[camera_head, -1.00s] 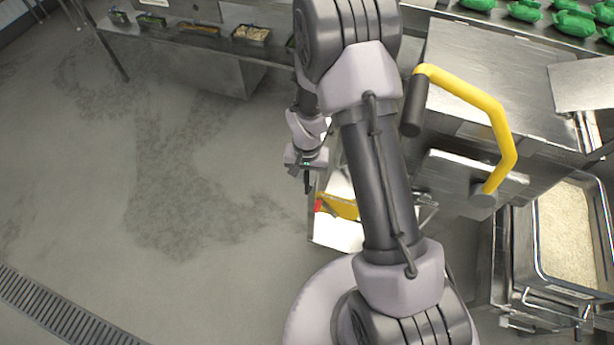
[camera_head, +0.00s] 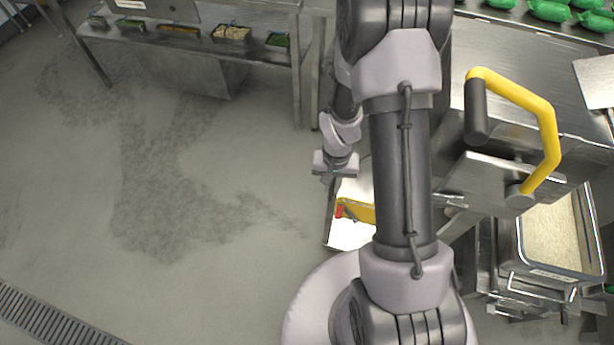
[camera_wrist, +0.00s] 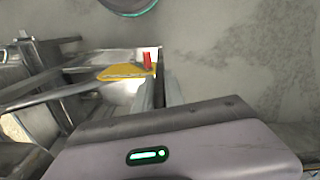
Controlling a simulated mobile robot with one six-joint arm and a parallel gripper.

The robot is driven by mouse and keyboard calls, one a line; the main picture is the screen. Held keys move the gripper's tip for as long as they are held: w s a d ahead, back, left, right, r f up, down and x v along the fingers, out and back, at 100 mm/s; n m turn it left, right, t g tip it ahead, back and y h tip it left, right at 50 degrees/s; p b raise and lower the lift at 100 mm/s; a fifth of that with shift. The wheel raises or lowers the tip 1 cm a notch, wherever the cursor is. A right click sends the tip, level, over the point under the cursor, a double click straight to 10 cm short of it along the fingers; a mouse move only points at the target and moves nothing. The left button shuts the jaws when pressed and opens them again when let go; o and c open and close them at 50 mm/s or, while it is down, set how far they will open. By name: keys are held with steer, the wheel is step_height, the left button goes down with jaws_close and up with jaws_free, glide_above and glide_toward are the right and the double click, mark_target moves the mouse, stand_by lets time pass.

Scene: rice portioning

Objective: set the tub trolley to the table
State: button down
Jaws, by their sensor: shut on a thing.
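The tub trolley (camera_head: 508,285) is a steel frame at the right of the head view, bearing a steel tub of rice (camera_head: 560,235). My gripper (camera_head: 335,178) is left of it, low beside my arm. In the wrist view its two grey fingers (camera_wrist: 160,92) are close together, and steel bars (camera_wrist: 60,95) run from the left towards them. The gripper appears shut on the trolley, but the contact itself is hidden. My arm covers the space between gripper and tub. The table the task names cannot be told for sure.
A steel machine with a yellow handle (camera_head: 540,115) overhangs the tub's far end. A pale tray (camera_head: 348,236) with a yellow and red tool (camera_head: 358,211) lies under my arm. A steel bench (camera_head: 190,45) stands at the back left. The floor at left is clear.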

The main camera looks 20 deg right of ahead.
steer(key=s+d, duration=0.4)
steer(key=d, duration=0.1)
steer(key=shift+d, duration=0.2)
steer(key=c, duration=1.5)
jaws_free()
steer(key=shift+s+d, duration=0.1)
steer(key=shift+d, duration=0.05)
steer(key=shift+o, duration=0.5)
steer(key=shift+d, duration=0.1)
steer(key=shift+r, duration=0.1)
step_height(320, 180, up, 17)
steer(key=p, duration=0.5)
steer(key=shift+r, duration=0.15)
